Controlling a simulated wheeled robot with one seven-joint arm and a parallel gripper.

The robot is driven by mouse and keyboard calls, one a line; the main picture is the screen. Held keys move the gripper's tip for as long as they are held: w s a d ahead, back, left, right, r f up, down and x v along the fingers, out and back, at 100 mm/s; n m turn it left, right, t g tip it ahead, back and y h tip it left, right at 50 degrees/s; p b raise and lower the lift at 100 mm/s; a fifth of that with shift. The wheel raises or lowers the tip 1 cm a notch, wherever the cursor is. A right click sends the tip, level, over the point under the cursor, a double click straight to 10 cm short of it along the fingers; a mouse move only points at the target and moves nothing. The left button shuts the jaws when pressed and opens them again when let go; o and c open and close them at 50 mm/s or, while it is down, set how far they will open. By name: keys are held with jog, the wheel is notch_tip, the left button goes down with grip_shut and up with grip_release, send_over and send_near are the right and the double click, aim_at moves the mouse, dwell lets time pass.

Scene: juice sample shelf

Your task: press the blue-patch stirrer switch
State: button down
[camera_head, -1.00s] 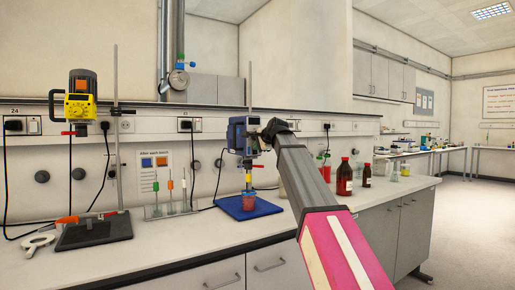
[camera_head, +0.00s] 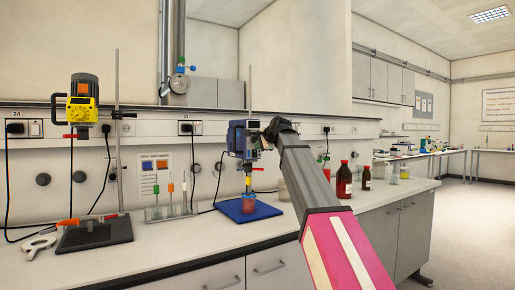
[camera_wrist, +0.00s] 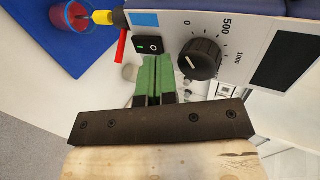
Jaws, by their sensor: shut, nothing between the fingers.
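The blue overhead stirrer (camera_head: 238,138) is clamped on a stand over the bench. Its panel fills the upper wrist view, with a blue patch (camera_wrist: 145,19) at the left, a black rocker switch (camera_wrist: 148,45) marked with a green line and an O just below, and a black knob (camera_wrist: 199,58) to the right. My gripper (camera_wrist: 163,66) has green fingers closed together and empty. Their tips are just below the switch in the wrist view, left of the knob; whether they touch the panel I cannot tell. In the head view my arm hides part of the stirrer's right side.
A red beaker (camera_head: 249,203) stands on a blue base (camera_head: 233,211) under the stirrer. Brown bottles (camera_head: 344,181) stand to the right. A yellow stirrer (camera_head: 82,109) on its own stand is at the left. The front bench strip is clear.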

jog(key=v, duration=1.1)
jog(key=shift+r, duration=0.5)
jog(key=shift+s, duration=0.15)
